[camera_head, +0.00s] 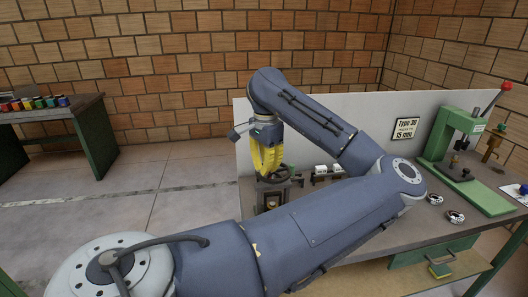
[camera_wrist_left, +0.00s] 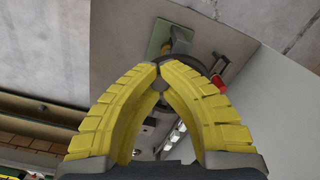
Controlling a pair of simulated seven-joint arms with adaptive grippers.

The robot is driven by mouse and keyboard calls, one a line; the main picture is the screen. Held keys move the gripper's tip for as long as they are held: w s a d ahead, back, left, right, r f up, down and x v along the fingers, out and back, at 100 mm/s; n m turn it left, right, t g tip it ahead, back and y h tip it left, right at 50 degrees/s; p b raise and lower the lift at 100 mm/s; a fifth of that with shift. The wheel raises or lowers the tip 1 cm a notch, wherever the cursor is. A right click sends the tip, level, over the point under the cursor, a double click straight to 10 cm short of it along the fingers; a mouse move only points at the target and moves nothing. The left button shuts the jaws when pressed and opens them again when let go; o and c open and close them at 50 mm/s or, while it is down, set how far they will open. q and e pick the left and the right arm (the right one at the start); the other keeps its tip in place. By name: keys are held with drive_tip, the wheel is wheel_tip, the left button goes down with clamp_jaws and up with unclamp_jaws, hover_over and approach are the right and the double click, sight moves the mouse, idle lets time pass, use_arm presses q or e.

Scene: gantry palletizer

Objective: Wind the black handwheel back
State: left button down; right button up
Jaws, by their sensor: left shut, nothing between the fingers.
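The black handwheel (camera_head: 284,179) lies flat on a small stand at the left end of the workbench. My left gripper (camera_head: 266,172) points down at the wheel, its yellow fingers shut with nothing between them. The fingertips are at the wheel's near-left side; whether they touch it I cannot tell. The fingers hide much of the wheel there. My right gripper is not in view.
White blocks (camera_head: 321,170) stand on a dark fixture right of the wheel. A grey panel (camera_head: 300,110) rises behind the bench. A green press (camera_head: 460,150) with a red-knobbed lever and a "Type 30" sign (camera_head: 405,129) are to the right. Small round parts (camera_head: 455,216) lie before the press.

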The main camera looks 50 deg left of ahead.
use_arm(q)
drive_tip(key=shift+d+n, duration=0.1)
drive_tip(key=shift+n, duration=0.2)
drive_tip(key=c, duration=1.3)
unclamp_jaws()
wheel_tip(320, 180, up, 12)
drive_tip(key=shift+o, duration=0.3)
